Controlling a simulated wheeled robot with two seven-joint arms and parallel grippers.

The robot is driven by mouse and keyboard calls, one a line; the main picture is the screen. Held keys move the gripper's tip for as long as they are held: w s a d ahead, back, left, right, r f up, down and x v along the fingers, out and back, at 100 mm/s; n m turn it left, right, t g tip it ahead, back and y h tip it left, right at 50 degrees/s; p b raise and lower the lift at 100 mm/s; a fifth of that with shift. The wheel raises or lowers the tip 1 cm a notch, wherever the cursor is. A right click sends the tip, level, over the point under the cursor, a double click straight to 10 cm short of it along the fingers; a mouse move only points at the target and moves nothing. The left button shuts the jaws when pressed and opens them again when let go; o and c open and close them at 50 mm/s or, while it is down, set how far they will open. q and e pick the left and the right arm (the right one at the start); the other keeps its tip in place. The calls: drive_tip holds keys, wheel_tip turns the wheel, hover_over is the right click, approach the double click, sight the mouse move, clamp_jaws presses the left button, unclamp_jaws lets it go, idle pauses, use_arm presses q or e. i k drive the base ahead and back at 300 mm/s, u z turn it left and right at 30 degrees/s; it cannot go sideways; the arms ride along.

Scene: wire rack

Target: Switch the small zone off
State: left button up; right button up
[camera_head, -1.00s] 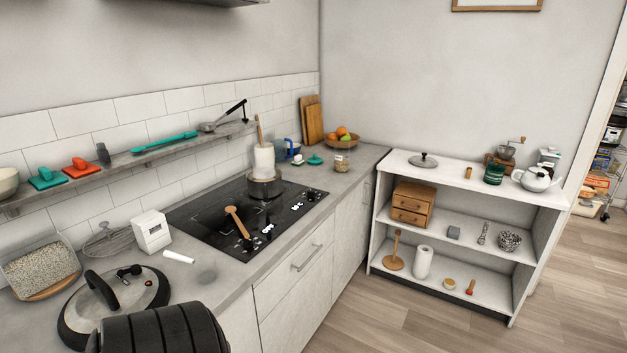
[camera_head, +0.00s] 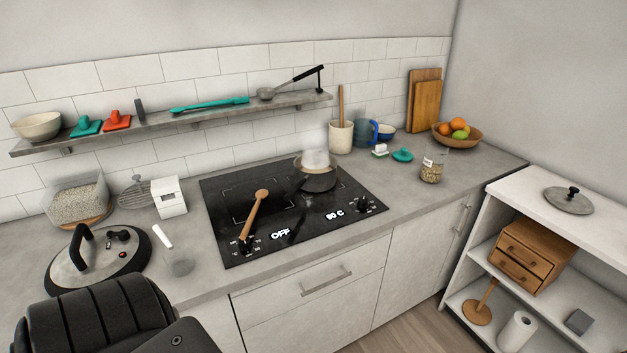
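The black cooktop (camera_head: 285,245) is set in the grey counter. Its front edge shows two white readouts: "OFF" (camera_head: 280,234) on the left and what looks like "80 C" (camera_head: 334,215) on the right. Knobs sit near each readout, a left group (camera_head: 246,246) and a right group (camera_head: 365,205). A dark pot (camera_head: 318,182) stands on the back right of the cooktop with pale steam above it. A wooden spoon (camera_head: 254,214) lies across the left part, its end close to the left knobs. Neither gripper is in view.
A lidded appliance (camera_head: 95,262), a white timer-like box (camera_head: 169,197) and a white cylinder (camera_head: 162,236) lie left of the cooktop. A glass jar (camera_head: 432,168) stands to its right. My dark arm part covers the lower left. The counter front of the cooktop is clear.

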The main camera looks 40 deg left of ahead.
sight(362, 202)
drive_tip(key=u, duration=0.9)
drive_tip(key=i, duration=0.85)
drive_tip(key=u, duration=0.85)
